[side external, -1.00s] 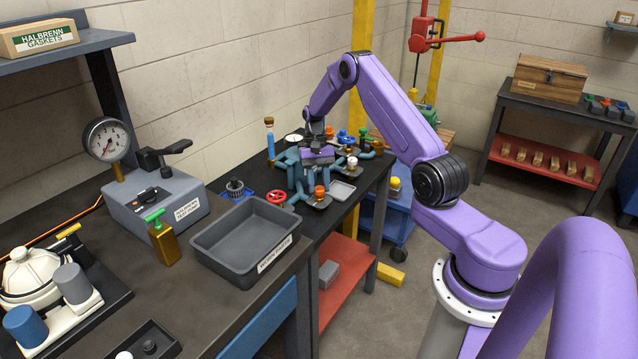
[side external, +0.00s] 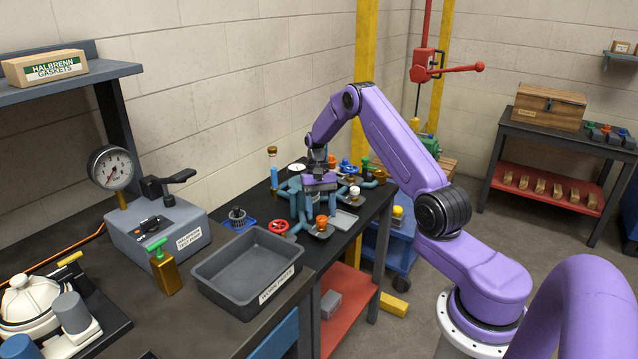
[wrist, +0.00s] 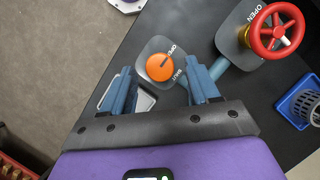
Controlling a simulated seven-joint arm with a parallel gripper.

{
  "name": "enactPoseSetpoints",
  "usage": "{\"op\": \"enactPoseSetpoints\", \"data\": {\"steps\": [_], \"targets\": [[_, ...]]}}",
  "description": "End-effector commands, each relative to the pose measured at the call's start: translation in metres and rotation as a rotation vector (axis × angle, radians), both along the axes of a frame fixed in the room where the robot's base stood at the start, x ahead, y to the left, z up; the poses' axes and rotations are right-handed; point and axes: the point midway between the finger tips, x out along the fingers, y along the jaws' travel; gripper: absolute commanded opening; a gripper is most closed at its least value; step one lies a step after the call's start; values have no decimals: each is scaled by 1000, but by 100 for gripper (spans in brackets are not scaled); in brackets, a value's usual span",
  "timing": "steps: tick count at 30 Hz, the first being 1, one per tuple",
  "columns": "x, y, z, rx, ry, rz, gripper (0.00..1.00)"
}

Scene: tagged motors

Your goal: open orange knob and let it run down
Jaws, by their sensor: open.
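The orange knob (wrist: 158,68) shows in the wrist view on a grey plate marked OPEN and SHUT. I cannot tell which mark it is turned to. It stands at the front of the teal pipework in the side view (side external: 322,221). My gripper (wrist: 161,89) is open, its two blue fingers apart and nothing visible between them. In the wrist picture the knob appears just beyond the line between the fingertips. In the side view my purple gripper (side external: 320,182) is above the pipework, its fingertips mostly hidden. Any liquid level or flow is not clear.
A red handwheel (wrist: 277,31) stands right of the knob in the wrist view. A small grey tray (side external: 345,221) lies beside the front knob. Another orange knob (side external: 332,161), a blue knob (side external: 345,165) and a white knob (side external: 354,191) crowd the pipework. A grey work tray (side external: 215,262) is nearer the camera.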

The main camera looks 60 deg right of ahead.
Motion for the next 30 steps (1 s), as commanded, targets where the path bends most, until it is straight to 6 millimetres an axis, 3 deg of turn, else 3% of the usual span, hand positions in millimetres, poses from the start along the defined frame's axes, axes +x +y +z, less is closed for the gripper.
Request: {"op": "enactPoseSetpoints", "data": {"steps": [16, 22, 30], "targets": [[30, -29, 98, -3, -4, 0, 60], [37, -37, 125, -2, -2, -1, 60], [43, -42, 145, -1, -1, 0, 60]]}}
